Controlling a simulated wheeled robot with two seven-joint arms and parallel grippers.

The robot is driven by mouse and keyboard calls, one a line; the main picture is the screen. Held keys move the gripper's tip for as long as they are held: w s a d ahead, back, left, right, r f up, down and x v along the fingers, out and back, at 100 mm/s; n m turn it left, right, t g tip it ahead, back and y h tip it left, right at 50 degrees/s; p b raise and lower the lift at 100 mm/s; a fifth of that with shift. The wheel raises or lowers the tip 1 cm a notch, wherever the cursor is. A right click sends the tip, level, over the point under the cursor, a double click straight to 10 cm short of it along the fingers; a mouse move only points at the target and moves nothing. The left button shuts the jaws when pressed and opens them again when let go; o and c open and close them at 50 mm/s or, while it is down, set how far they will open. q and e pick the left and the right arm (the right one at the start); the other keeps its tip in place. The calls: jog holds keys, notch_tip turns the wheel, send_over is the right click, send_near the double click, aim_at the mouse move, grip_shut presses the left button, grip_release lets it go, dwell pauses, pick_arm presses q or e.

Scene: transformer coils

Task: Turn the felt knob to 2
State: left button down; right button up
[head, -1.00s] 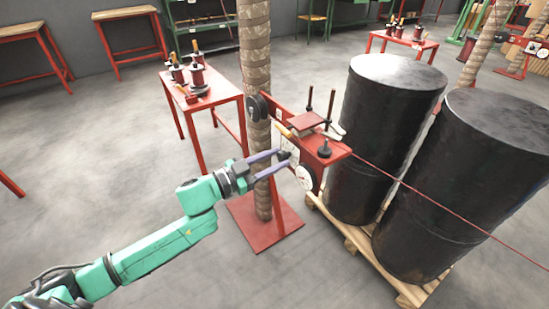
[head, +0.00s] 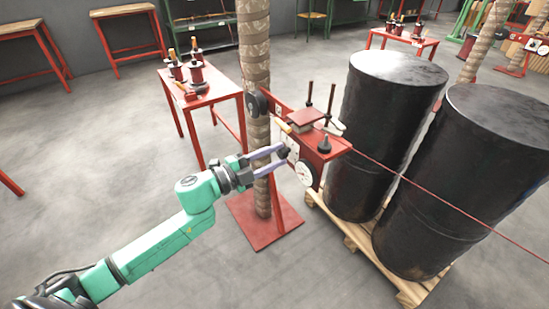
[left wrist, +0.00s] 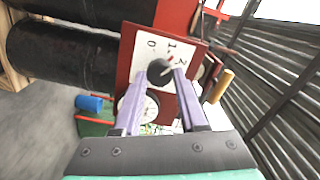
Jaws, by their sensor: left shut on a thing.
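The felt knob is a round black knob (left wrist: 161,72) on a white scale plate (left wrist: 172,53) with the numbers 0, 1 and 2; the plate belongs to a red tensioner stand. A pale mark shows on the knob, but which number it points to is hard to tell. My left gripper (head: 284,153) reaches in from the left, its two purple fingers shut on the knob from both sides. The left wrist view also shows the fingers (left wrist: 166,76) around it. In the head view the fingers partly hide the knob and plate. My right gripper is not in view.
A white round gauge (head: 304,174) sits just below and right of the knob. A taut red wire (head: 430,196) runs right from the stand past two black drums (head: 385,130). A red table (head: 208,86) with coils stands behind left.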

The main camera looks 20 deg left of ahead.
pick_arm(q)
jog(key=m, duration=0.1)
jog(key=m+b, duration=0.1)
jog(key=m, duration=0.1)
jog(key=shift+f+m, duration=0.2)
jog(key=shift+m, duration=0.1)
jog(key=shift+m+b, duration=0.7)
jog(key=shift+m, duration=0.6)
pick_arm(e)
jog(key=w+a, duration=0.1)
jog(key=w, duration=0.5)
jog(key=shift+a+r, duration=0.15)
pick_arm(q)
jog(key=shift+c, duration=2.4)
grip_release()
jog(key=shift+r, duration=0.1)
